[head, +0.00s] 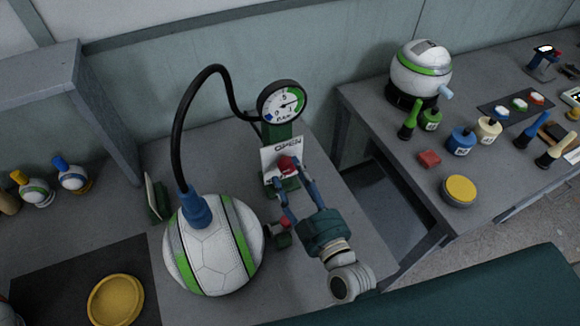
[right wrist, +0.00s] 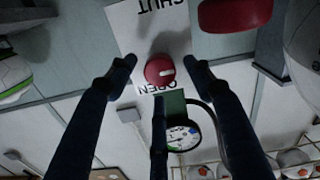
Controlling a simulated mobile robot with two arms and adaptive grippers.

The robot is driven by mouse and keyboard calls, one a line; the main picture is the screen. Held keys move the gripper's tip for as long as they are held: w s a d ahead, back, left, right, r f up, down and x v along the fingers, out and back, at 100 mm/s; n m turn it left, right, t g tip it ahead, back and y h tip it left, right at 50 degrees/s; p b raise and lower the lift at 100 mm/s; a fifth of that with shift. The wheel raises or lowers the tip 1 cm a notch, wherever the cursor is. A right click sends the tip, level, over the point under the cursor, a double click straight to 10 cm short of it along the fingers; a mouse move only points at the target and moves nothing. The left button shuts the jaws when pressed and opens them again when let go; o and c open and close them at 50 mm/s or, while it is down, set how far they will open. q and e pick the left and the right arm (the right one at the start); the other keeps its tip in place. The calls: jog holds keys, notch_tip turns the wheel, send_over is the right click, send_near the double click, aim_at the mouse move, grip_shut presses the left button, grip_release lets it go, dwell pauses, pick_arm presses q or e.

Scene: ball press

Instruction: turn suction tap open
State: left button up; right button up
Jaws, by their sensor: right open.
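The suction tap is a red knob (head: 287,165) on a white plate (head: 269,158) marked OPEN at its top, on a green stand below a round gauge (head: 282,102). In the right wrist view the red knob (right wrist: 159,70) lies between OPEN and SHUT on the plate (right wrist: 128,38), with a pale mark on its face. My right gripper (head: 289,180) is open, its fingers reaching to the knob. In the right wrist view the right gripper's (right wrist: 160,68) fingertips stand on either side of the knob, with visible gaps. My left gripper is not in view.
A white and green ball (head: 212,245) with a black hose stands left of the gripper. A small red-topped part (head: 283,229) sits beside the ball. A yellow dish (head: 115,300) lies front left. The right table (head: 400,165) holds bottles and a large ball-shaped vessel (head: 420,68).

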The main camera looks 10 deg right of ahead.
jog(key=shift+w+a, duration=0.2)
jog(key=shift+w, duration=0.9)
jog(key=c, duration=1.2)
jog(key=shift+o, duration=0.2)
